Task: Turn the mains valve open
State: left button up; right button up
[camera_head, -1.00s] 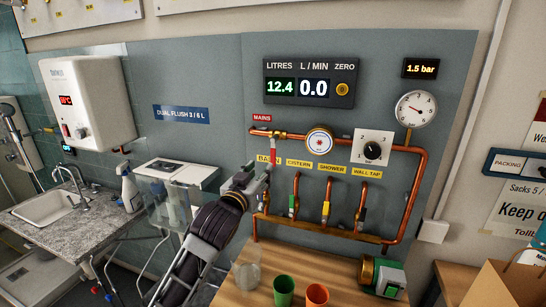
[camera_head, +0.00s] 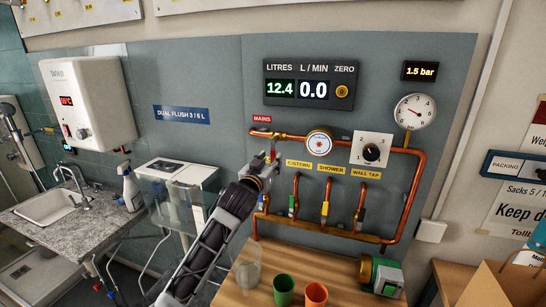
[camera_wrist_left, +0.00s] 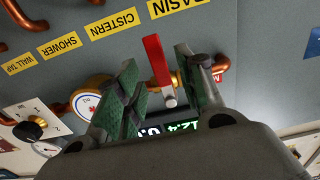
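The mains valve is on the copper pipe under the red MAINS label (camera_head: 262,119). Its red lever (camera_wrist_left: 156,58) shows clearly in the left wrist view; in the head view it is mostly hidden by my gripper. My left gripper (camera_head: 269,157) is at the valve, with its fingers open. In the left wrist view the fingers (camera_wrist_left: 157,75) stand on either side of the lever, with gaps on both sides. The flow display (camera_head: 314,88) reads 0.0 L/min and the litres display (camera_head: 280,87) reads 12.4. My right gripper is not in view.
A round meter (camera_head: 319,142), a knob (camera_head: 371,152) and a pressure gauge (camera_head: 415,111) sit along the pipework. Cistern, shower and wall tap branch valves hang below. A clear jug (camera_head: 248,275), green cup (camera_head: 284,290) and orange cup (camera_head: 315,294) stand on the wooden bench.

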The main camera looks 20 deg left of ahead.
aim_at(273, 158)
pick_arm(q)
jog(key=shift+w+p, duration=0.35)
jog(key=shift+w, duration=1.6)
jog(key=shift+c, duration=0.3)
grip_shut()
